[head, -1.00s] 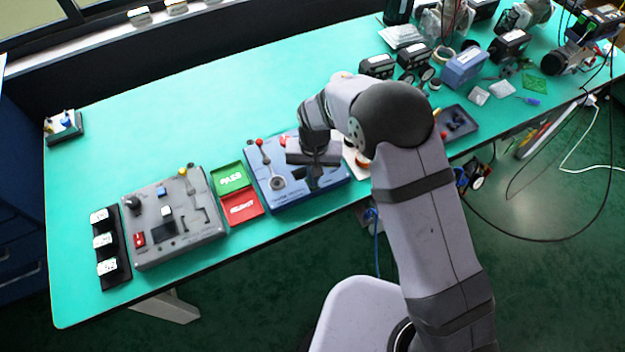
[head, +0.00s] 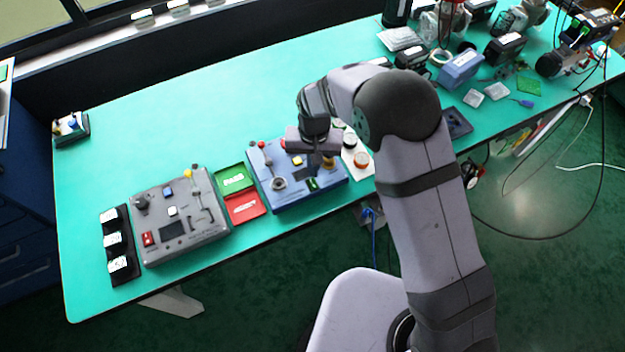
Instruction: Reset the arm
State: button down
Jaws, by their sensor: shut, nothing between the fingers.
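My arm reaches in from the right, and my gripper (head: 326,162) hangs over the back right part of the blue control box (head: 290,202). It is shut and holds nothing that I can see. Its fingertips are small and hard to make out here. The box carries a lever with a red knob (head: 254,144), a round dark-centred control (head: 279,183) and a small green part (head: 313,184). The gripper hides part of the box's back right. A gap between fingertips and box is hard to judge.
A grey control box (head: 180,240), green tray (head: 233,180) and red tray (head: 244,207) stand to the left. A white plate with round knobs (head: 362,160) is right of the blue box. Devices and cables crowd the far right.

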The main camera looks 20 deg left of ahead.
dwell(0.5)
jog(key=s+d+n+g+h, duration=0.2)
jog(key=s+d+n+g, duration=0.15)
jog(key=s+d, duration=1)
jog(key=s+d+r+m+y, duration=0.15)
jog(key=s+d+r, duration=0.25)
jog(key=d+r, duration=0.45)
jog(key=w+d+r+m+t, duration=0.3)
jog(key=w+d+m, duration=0.1)
jog(key=d, duration=0.4)
jog(key=shift+w+d+r+m, duration=0.35)
jog(key=shift+m, duration=0.15)
jog(key=shift+t+y, duration=0.25)
